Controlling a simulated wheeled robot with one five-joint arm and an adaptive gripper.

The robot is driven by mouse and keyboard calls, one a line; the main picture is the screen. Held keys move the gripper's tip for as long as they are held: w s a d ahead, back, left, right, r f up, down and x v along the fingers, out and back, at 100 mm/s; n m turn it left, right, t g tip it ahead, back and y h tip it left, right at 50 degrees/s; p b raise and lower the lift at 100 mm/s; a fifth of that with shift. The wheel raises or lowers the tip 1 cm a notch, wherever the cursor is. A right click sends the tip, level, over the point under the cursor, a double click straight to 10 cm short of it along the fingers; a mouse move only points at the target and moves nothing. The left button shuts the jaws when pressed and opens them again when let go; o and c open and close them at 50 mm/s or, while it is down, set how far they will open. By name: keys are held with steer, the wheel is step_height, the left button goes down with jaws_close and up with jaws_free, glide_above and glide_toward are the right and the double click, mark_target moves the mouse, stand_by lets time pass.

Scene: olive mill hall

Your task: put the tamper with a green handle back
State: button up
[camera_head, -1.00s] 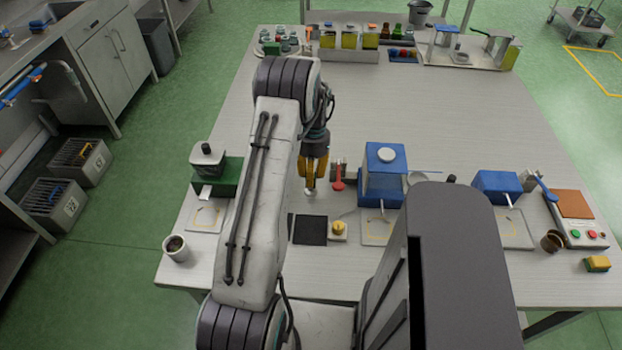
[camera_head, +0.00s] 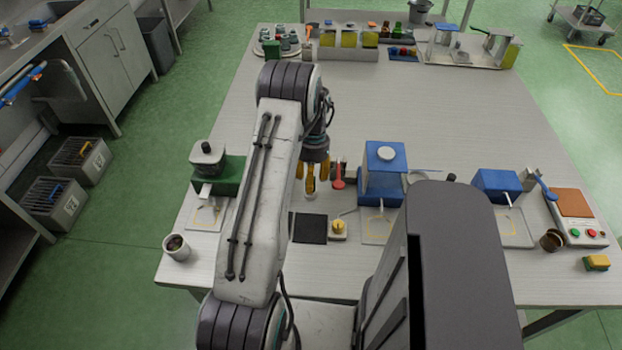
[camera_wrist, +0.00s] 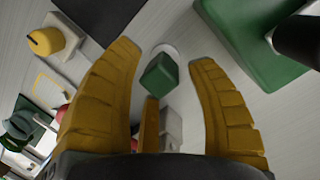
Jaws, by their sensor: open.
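The tamper with a green handle shows in the wrist view as a green block (camera_wrist: 159,75) with a pale round base at its far end. It lies between the spread yellow fingers of my gripper (camera_wrist: 170,88), with a gap on each side. In the head view my gripper (camera_head: 311,182) points down over the table, left of the red-handled tool (camera_head: 338,176). The tamper's pale base (camera_head: 310,195) shows just below the fingertips. Its handle is mostly hidden there by the fingers. I cannot tell exactly what the base rests on.
A green machine (camera_head: 228,176) stands to the left, and a blue machine (camera_head: 384,172) to the right. A black mat (camera_head: 309,229) and a yellow-topped knob (camera_head: 338,230) lie in front. A white cup (camera_head: 176,247) is near the left edge. The table behind is mostly clear.

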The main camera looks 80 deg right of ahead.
step_height(320, 180, up, 12)
steer(key=d, duration=0.2)
steer(key=shift+b, duration=0.35)
